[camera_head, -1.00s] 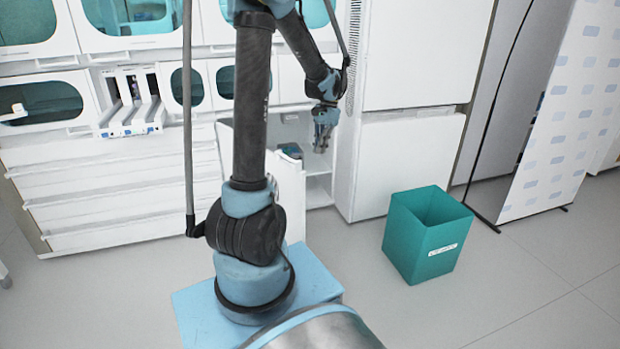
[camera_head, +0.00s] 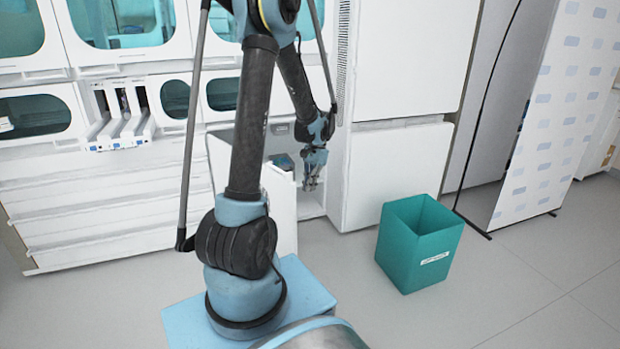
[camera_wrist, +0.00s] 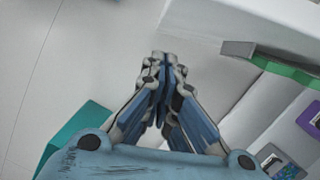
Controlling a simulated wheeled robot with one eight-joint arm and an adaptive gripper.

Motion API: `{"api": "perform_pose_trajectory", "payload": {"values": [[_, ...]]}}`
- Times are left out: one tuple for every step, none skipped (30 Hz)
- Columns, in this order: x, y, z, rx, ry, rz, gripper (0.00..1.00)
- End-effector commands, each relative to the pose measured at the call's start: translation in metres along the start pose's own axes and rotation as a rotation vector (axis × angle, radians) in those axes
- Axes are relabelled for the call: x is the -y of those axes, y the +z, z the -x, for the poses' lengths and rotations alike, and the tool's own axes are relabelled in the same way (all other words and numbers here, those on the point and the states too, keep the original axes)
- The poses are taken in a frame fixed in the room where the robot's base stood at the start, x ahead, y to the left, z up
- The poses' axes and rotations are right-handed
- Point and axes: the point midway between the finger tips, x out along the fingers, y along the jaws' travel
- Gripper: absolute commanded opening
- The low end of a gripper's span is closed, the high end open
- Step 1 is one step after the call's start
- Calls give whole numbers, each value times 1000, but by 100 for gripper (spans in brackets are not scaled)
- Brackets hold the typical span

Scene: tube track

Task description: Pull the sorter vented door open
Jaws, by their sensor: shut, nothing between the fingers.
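An open white door panel (camera_head: 283,212), which I take to be the sorter vented door, stands out from the low cabinet, partly hidden behind my arm. Vents on it cannot be made out. To its right is the open compartment (camera_head: 309,202). My gripper (camera_head: 312,186) is in front of this opening, just right of the panel. In the wrist view my gripper (camera_wrist: 161,62) is shut and empty, its fingertips over a pale surface. I cannot tell whether it touches anything. A white shelf with a green item (camera_wrist: 288,70) and a purple item (camera_wrist: 309,116) shows to its right.
A tall white cabinet (camera_head: 392,175) with a vent strip on its side stands right of the opening. A teal bin (camera_head: 420,245) is on the floor in front of it. A white rack (camera_head: 122,128) sits at left.

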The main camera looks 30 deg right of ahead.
Motion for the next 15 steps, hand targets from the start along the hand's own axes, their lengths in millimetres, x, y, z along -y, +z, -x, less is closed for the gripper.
{"api": "perform_pose_trajectory", "payload": {"values": [[0,9,-1,1,0,2,0],[0,13,-2,1,0,2,0],[0,17,-3,1,0,2,0],[-1,20,-4,1,0,2,0],[0,23,-4,1,0,2,0],[0,26,-5,1,0,2,0],[0,28,-6,1,0,2,0],[0,30,-6,1,0,2,0],[0,32,-7,1,0,2,0],[0,33,-7,1,0,2,0],[0,34,-7,1,0,1,0],[0,35,-7,1,0,1,0],[0,36,-7,1,0,1,0],[0,36,-7,1,0,1,0],[0,36,-7,1,0,1,0]]}}
